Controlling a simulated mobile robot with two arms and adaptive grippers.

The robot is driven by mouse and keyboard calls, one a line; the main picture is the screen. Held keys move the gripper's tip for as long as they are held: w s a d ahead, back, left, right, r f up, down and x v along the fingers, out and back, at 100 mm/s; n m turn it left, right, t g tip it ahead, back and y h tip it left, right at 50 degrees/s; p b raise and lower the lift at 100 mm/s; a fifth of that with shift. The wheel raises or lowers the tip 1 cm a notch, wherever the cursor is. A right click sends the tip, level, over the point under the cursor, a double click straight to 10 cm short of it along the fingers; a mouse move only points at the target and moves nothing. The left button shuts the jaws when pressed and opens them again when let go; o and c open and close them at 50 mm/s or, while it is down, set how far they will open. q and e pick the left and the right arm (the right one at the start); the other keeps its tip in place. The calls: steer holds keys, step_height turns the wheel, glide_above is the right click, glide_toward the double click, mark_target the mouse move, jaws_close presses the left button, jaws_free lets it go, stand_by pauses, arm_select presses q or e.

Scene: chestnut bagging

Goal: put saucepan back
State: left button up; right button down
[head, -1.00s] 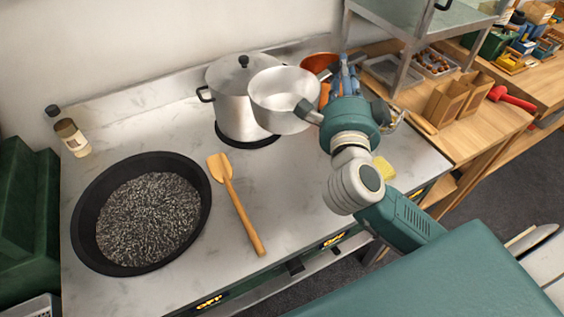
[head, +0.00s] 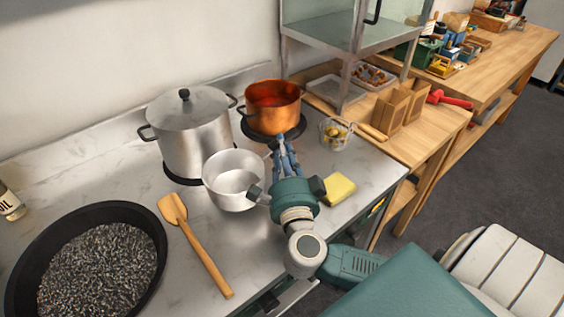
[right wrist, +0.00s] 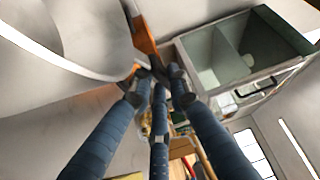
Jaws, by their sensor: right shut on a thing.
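The saucepan (head: 222,190) is a pale metal pan, upright and empty, just in front of the lidded stockpot. My right gripper (head: 283,145) is shut on its handle, at the pan's right; fingers partly hide the handle. In the right wrist view, the pale saucepan (right wrist: 65,35) fills the upper left, beside the blue-grey fingers (right wrist: 158,75). I cannot tell whether its bottom touches the counter. My left gripper is not in view.
The stockpot (head: 195,135) and a copper pot (head: 272,110) stand behind. A glass cup (head: 336,135) and yellow sponge (head: 339,189) are to the right. A wooden spatula (head: 200,245) and black pan (head: 150,232) of dark grains lie left. Bare counter (head: 180,290) shows in front.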

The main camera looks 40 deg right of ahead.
steer(key=shift+f+b, duration=0.3)
steer(key=shift+f, duration=1.6)
steer(key=c, duration=1.7)
jaws_free()
steer(key=shift+f, duration=0.15)
steer(key=shift+o, duration=0.2)
steer(key=shift+r, duration=0.2)
steer(key=p+v, duration=0.1)
steer(key=v, duration=1.1)
